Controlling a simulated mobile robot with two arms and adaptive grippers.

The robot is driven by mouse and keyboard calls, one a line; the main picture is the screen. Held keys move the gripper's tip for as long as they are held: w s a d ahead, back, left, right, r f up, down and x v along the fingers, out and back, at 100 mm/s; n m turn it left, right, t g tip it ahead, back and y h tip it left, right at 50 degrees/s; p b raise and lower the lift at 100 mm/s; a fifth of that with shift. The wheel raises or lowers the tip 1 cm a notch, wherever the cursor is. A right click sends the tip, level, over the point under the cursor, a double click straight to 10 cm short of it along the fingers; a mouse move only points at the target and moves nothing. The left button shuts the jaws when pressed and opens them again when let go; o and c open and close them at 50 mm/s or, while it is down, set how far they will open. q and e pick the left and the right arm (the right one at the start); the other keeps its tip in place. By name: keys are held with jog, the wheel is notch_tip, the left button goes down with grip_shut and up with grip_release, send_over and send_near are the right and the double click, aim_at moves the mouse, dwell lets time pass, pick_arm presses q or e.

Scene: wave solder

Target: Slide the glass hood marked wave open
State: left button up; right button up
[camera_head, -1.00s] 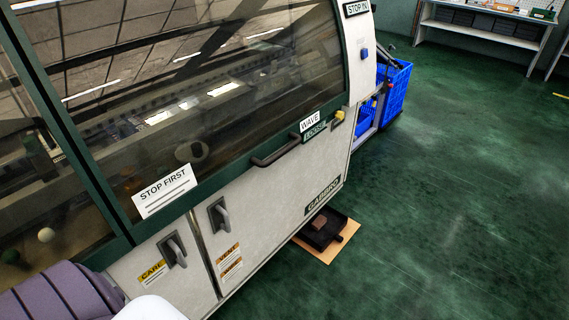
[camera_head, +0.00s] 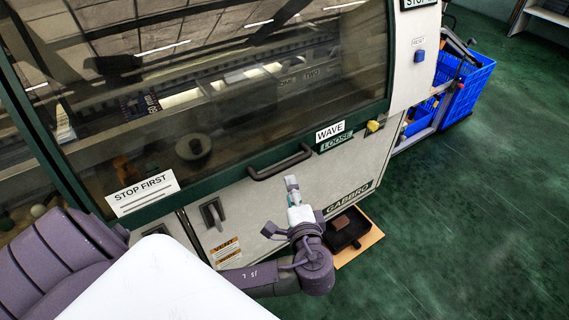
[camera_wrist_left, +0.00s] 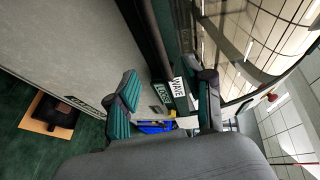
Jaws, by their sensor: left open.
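The glass hood marked WAVE (camera_head: 290,105) is a large tinted pane in a dark green frame on the front of the pale machine. It appears down. Its dark bar handle (camera_head: 281,166) is on the lower frame, left of the white WAVE label (camera_head: 330,131). My left gripper (camera_head: 292,183) is open and empty, just below the handle's right part and apart from it. In the left wrist view my gripper's two teal-padded fingers (camera_wrist_left: 166,92) are spread, with the WAVE label (camera_wrist_left: 179,90) showing between them. My right gripper does not show.
Below the hood are a yellow knob (camera_head: 373,126) and a door latch (camera_head: 212,214). A black tray (camera_head: 346,229) lies on a board on the floor under the machine. Blue crates (camera_head: 465,85) stand beyond the machine's right end. The green floor at right is clear.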

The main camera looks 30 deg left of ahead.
aim_at(286, 169)
pick_arm(q)
jog(key=p+x, duration=0.1)
jog(key=x, duration=0.9)
jog(key=shift+w+a+f+p, duration=0.1)
jog(key=shift+w+f+p, duration=0.15)
jog(key=shift+w+p, duration=0.1)
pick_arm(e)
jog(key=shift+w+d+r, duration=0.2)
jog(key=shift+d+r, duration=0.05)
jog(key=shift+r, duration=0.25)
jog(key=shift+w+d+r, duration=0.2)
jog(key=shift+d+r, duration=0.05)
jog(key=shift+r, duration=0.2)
pick_arm(q)
grip_shut()
